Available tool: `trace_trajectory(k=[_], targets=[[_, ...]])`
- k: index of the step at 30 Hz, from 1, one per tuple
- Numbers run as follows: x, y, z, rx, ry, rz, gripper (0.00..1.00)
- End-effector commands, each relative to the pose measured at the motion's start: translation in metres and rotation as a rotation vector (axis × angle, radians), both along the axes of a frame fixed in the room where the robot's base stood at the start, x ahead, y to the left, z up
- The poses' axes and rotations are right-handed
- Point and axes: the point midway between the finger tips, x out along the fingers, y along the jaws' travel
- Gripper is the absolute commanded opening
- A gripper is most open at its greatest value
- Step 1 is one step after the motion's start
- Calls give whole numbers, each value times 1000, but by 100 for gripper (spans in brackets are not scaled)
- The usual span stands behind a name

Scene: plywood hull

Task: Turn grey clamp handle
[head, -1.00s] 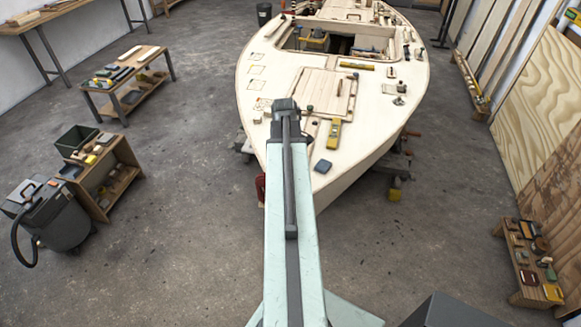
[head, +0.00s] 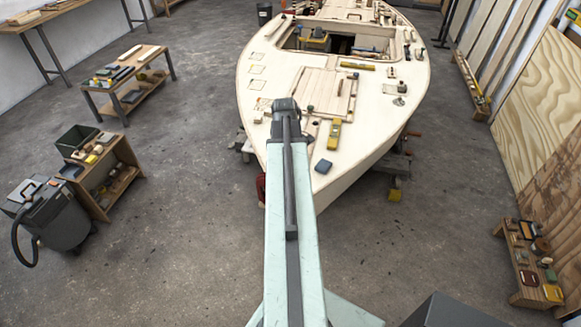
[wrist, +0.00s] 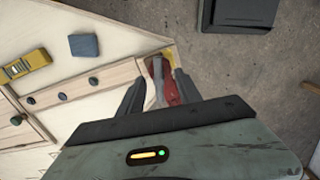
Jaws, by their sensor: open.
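A red clamp (head: 261,187) sits at the near left edge of the plywood hull (head: 330,185), partly hidden by my arm. In the wrist view the red clamp body (wrist: 171,92) shows between my fingers, with a narrow grey part (wrist: 157,68), apparently its handle, above and left of it. My gripper (wrist: 158,82) is open, its dark fingers on either side of the clamp. I cannot tell whether either finger touches it. In the head view my gripper is hidden behind my arm.
A blue-grey block (head: 323,166) and a yellow tool (head: 335,131) lie on the deck near my arm. A dark box (wrist: 239,12) shows at the top of the wrist view.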

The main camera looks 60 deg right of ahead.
Motion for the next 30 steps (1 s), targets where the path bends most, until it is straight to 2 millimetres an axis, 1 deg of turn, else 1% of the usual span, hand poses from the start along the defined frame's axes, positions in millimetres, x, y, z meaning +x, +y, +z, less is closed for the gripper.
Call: trace_trajectory(k=[5, 12, 15, 24, 26, 28, 29, 30], targets=[[1, 1, 24, 0, 0, 0, 41], [3, 3, 69, 0, 0, 0, 41], [4, 4, 78, 0, -1, 0, 41], [4, 4, 76, 0, -1, 0, 41], [7, 7, 75, 0, -1, 0, 41], [22, 19, 72, 0, -5, -2, 41], [33, 30, 70, -1, -7, -3, 41], [52, 48, 66, -1, -12, -9, 41]])
